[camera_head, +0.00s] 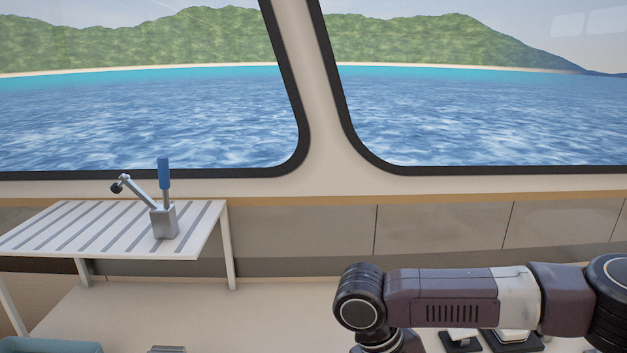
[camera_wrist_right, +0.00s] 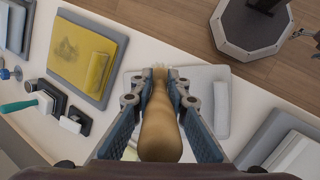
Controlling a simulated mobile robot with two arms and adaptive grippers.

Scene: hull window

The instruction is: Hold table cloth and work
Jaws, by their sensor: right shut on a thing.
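In the right wrist view my right gripper (camera_wrist_right: 160,85) is shut on a long tan, rounded object (camera_wrist_right: 160,125), narrower toward its far, pale end. I cannot tell what it is. Beyond it lies a light grey pad (camera_wrist_right: 215,78), partly hidden by the gripper. A yellow cloth (camera_wrist_right: 78,55) with a dark smudge and a rolled edge lies on a grey tray (camera_wrist_right: 55,75) at upper left. Which of these is the table cloth is unclear. In the head view only my right arm shows at lower right; its gripper is below the picture. My left gripper is not seen.
A slatted white stand (camera_head: 100,225) at left carries a blue-handled lever device (camera_head: 163,220). A teal container (camera_head: 50,347) is at lower left. The worktop (camera_head: 260,310) is clear in the middle. A teal-handled tool (camera_wrist_right: 20,104) lies at left; a grey octagonal base (camera_wrist_right: 228,35) stands on the floor.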

